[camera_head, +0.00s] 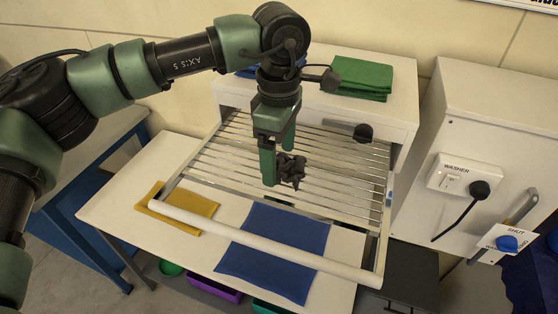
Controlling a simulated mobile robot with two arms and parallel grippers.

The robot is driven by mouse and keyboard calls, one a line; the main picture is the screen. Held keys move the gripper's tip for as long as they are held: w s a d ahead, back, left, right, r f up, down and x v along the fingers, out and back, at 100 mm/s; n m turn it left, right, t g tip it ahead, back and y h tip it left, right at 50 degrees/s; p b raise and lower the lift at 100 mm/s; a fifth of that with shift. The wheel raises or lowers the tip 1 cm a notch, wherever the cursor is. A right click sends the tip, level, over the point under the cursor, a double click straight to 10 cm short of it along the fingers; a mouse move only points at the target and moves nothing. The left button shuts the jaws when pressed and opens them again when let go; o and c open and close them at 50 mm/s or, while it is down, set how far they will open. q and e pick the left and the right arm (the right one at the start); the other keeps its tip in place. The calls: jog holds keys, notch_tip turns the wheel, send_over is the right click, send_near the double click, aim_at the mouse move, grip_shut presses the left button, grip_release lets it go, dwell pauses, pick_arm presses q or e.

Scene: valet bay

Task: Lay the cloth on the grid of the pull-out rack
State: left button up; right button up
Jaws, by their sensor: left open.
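The pull-out rack (258,226) is drawn out from the white cabinet, and its metal grid (335,168) lies open over the table. My left gripper (278,165) points down over the left middle of the grid, with its green fingers apart. A small dark lumpy thing (291,170) shows right at the fingers; I cannot tell whether it is a crumpled cloth or whether it touches the grid. A flat yellow cloth (185,207) and a flat blue cloth (275,247) lie on the table, partly under the rack's front bar. My right gripper is not in view.
A folded green cloth (360,76) lies on top of the white cabinet (399,103), with something blue beside it behind my arm. Coloured bins (213,288) stand below the table. The grid's right side is clear.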

aim_at(279, 162)
pick_arm(q)
notch_tip(279, 162, up, 10)
jog(key=b, duration=0.2)
jog(key=shift+r, duration=0.25)
